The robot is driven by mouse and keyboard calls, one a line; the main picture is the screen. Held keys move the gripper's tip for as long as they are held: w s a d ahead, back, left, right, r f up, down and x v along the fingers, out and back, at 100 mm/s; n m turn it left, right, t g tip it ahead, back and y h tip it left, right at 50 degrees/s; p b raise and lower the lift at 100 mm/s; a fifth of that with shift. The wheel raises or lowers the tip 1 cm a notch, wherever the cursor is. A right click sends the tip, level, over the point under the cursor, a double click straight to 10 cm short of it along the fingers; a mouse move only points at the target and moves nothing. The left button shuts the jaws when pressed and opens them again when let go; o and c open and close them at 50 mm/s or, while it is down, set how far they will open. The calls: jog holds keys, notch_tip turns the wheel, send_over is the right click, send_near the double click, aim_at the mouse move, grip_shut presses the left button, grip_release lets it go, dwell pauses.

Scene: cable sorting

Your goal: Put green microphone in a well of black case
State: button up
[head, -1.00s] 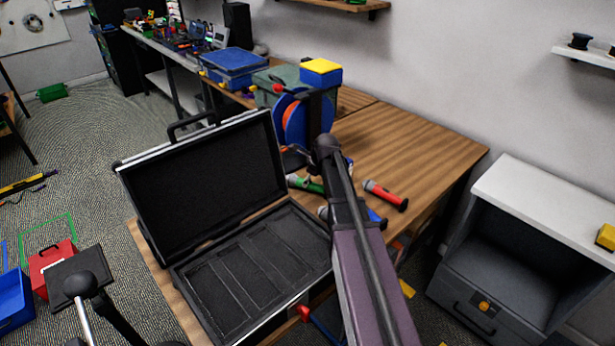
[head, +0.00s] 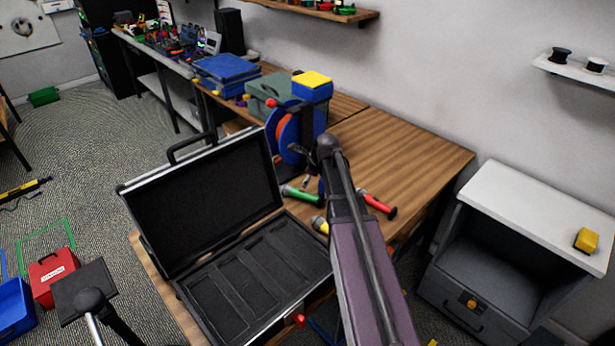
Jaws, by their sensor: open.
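The green microphone (head: 301,194) lies on the wooden table, just right of the open lid of the black case. The black case (head: 180,290) stands open at the table's near left, with several long empty wells in its base. My gripper (head: 309,182) is mostly hidden behind my own arm, above the table close to the green microphone. It is open, and nothing shows held in it. The gap between it and the microphone is hard to judge.
A red microphone (head: 378,204) lies to the right of my arm, and a yellow one (head: 320,225) shows beside the case. A cable reel (head: 285,135) and a blue box with a yellow top (head: 312,86) stand behind. The table's right part is clear.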

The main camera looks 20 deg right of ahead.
jog(key=shift+s, duration=0.1)
dwell(0.7)
jog(key=s+a+n, duration=0.2)
jog(key=s+n, duration=0.1)
jog(key=n, duration=0.1)
jog(key=s+a+n+g, duration=0.1)
jog(key=s+a+n, duration=0.2)
jog(key=n, duration=0.1)
jog(key=s+a+f+n+g, duration=0.1)
jog(key=s+a+n, duration=0.2)
jog(key=s+n, duration=0.1)
jog(key=shift+s+a+n+h, duration=0.1)
jog(key=shift+n+h, duration=0.2)
jog(key=shift+n, duration=0.1)
jog(key=s+a+n, duration=0.1)
jog(key=s+n, duration=0.2)
jog(key=n, duration=0.1)
jog(key=s+a+n+g, duration=0.1)
jog(key=s+a+n, duration=0.1)
jog(key=s+n, duration=0.2)
jog(key=s+a+n+g+h, duration=0.1)
jog(key=s+a+n, duration=0.1)
jog(key=s+n, duration=0.1)
jog(key=shift+s+f+n, duration=0.3)
jog(key=shift+n, duration=0.5)
jog(key=shift+s+a+n+g, duration=0.2)
jog(key=shift+s+n+g, duration=0.15)
jog(key=shift+n, duration=0.25)
